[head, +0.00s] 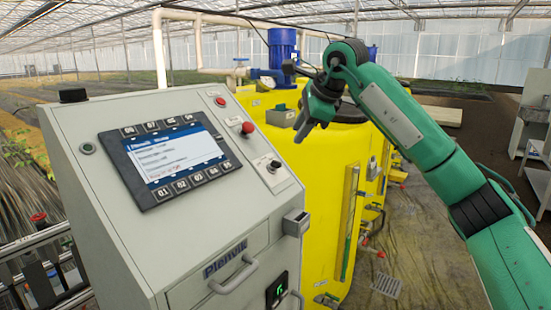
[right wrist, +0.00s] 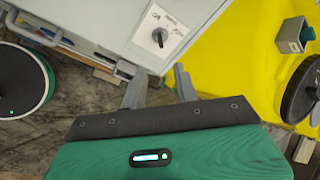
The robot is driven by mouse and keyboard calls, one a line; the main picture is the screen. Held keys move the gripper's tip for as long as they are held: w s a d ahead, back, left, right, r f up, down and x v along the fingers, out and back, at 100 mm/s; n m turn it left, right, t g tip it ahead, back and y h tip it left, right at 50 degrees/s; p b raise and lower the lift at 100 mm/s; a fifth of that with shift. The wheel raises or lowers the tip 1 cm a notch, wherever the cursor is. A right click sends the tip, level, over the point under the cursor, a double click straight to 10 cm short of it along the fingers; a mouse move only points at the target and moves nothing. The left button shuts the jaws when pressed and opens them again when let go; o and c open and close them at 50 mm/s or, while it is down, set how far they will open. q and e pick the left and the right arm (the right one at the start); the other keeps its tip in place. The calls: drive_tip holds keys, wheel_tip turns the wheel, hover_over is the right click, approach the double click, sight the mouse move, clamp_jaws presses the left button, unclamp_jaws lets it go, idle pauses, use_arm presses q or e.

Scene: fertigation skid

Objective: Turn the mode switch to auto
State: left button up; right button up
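The mode switch (head: 273,165) is a small dark knob on a white plate, on the right part of the grey cabinet's sloped panel. It also shows in the right wrist view (right wrist: 158,38), at the upper middle. My right gripper (head: 309,133) is above and to the right of the switch in the head view, apart from it. In the right wrist view its two fingers (right wrist: 159,82) are spread with nothing between them, and the switch shows beyond the gap. The label text by the switch is too small to read. My left gripper is not in view.
The grey control cabinet (head: 130,254) carries a screen (head: 178,157) with buttons and a red mushroom button (head: 247,128) near the switch. A handle (head: 234,278) sticks out in front. A yellow tank (head: 325,215) stands close behind on the right. Open floor lies further right.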

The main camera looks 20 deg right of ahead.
sight(277, 162)
drive_tip(key=p+x, duration=0.2)
drive_tip(key=x, duration=1)
drive_tip(key=shift+w+a+f, duration=0.2)
drive_tip(key=shift+a+f, duration=0.05)
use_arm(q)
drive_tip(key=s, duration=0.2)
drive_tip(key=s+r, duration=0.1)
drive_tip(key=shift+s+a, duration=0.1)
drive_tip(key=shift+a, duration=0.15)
use_arm(e)
clamp_jaws()
